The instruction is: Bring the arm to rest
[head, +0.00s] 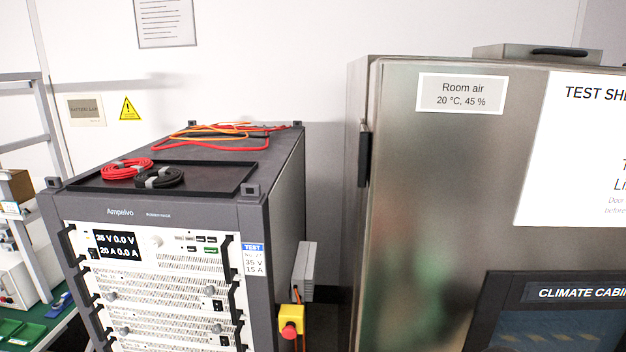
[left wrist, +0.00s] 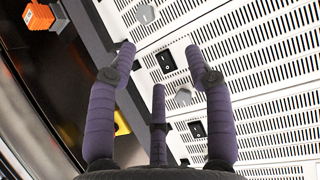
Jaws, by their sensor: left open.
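My left gripper (left wrist: 160,58) shows only in the left wrist view. Its purple ribbed fingers are spread apart with nothing between them. Behind the fingers is the white vented front of the rack (left wrist: 255,60), with a black rocker switch (left wrist: 165,61) seen between the fingertips and another switch (left wrist: 197,129) lower down. I cannot tell how far the fingers are from the panel, and no contact shows. Neither arm nor gripper is in the head view. My right gripper is in no view.
The power rack (head: 190,215) stands left of centre, with red and black cables in a tray (head: 230,180) on top. The steel climate cabinet (head: 420,190) fills the right. Between them are a grey box (head: 304,270) and a red-and-yellow stop button (head: 290,328). A green-topped bench (head: 50,330) is far left.

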